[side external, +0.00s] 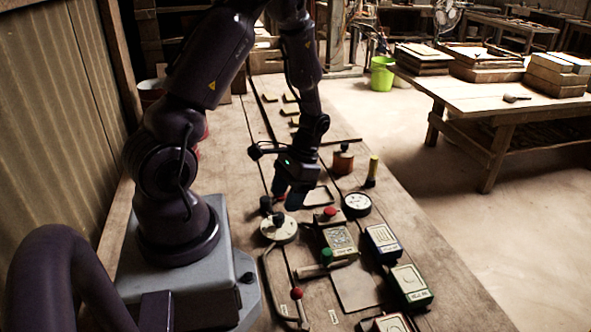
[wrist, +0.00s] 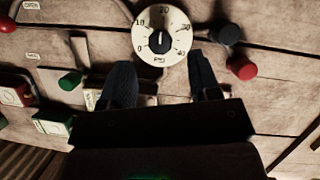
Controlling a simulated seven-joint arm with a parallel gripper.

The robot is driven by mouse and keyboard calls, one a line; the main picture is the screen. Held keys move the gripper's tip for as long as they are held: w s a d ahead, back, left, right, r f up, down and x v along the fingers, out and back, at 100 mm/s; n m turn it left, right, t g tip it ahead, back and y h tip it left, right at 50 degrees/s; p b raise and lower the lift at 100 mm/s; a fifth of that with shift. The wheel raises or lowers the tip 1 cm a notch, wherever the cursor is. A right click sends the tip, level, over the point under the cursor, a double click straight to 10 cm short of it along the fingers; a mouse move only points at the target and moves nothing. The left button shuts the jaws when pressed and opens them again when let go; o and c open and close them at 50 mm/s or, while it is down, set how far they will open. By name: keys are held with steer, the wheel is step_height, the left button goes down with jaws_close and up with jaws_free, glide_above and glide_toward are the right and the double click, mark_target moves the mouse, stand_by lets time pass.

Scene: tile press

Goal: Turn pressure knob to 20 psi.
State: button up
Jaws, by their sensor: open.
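The pressure knob is a small black grip (wrist: 160,42) at the middle of a round cream dial (wrist: 161,15). In the wrist view the dial shows 0, 10, 20, 30 and 40, with 20 at the top and "psi" at the bottom. The black grip looks roughly upright, but its exact pointer reading is too small to tell. The dial also shows in the side view (side external: 287,235), on the table in front of my base. My gripper (wrist: 161,78) is open and empty, its two dark fingers pointing toward the dial's lower edge. In the side view my gripper (side external: 288,203) hangs just above and behind the dial.
Red (wrist: 241,67) and dark (wrist: 225,33) knobs lie right of the dial in the wrist view. A green-knobbed lever (wrist: 71,81) is at left. In the side view a round gauge (side external: 357,204), boxes (side external: 383,243) and a red-knobbed bent rod (side external: 268,275) surround the dial.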

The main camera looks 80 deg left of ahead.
steer(key=v, duration=0.8)
steer(key=s+d+r+m+t+y, duration=0.1)
steer(key=s+d+r+m+t, duration=0.2)
steer(key=d+r+t, duration=0.6)
steer(key=s+d+r, duration=0.1)
steer(key=d+r, duration=0.6)
steer(key=r, duration=0.3)
steer(key=shift+d+r+t, duration=0.2)
steer(key=shift+r+t, duration=0.15)
steer(key=shift+t, duration=0.05)
